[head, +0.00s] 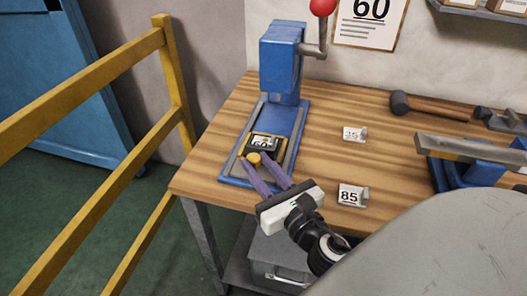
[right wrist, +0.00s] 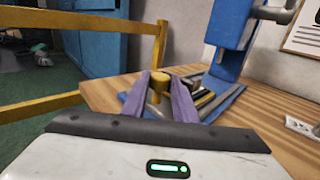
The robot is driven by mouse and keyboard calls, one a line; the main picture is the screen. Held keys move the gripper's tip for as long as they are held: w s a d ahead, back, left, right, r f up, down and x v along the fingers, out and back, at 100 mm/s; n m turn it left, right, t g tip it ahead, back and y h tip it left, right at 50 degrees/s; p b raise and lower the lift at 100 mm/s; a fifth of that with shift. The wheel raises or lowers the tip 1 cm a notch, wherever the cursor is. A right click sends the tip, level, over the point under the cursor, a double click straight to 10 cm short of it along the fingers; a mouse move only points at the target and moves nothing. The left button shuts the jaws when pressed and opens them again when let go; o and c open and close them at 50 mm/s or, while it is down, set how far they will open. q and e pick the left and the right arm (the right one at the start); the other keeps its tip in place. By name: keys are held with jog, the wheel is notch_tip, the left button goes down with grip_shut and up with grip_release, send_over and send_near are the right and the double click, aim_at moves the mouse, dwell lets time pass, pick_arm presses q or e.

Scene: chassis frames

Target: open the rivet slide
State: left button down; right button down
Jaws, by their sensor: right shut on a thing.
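The rivet slide is a small carriage with a yellow frame and a label plate (head: 265,143) on the blue base (head: 293,125) of a blue press (head: 281,60). A round yellow knob (head: 254,158) stands at its near end. The knob also shows in the right wrist view (right wrist: 161,82). My right gripper (head: 256,162) reaches in from the near right, with its two purple fingers on either side of the knob and shut on it. The fingers partly hide the knob's lower part. My left gripper is in neither view.
A hammer (head: 435,106) and a blue vise (head: 465,165) lie further right. A yellow railing (head: 150,135) runs along the left. The press lever has a red ball (head: 322,6).

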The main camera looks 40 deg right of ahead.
jog(key=shift+s+a, duration=0.1)
jog(key=shift+a, duration=0.05)
jog(key=c, duration=1.4)
grip_release()
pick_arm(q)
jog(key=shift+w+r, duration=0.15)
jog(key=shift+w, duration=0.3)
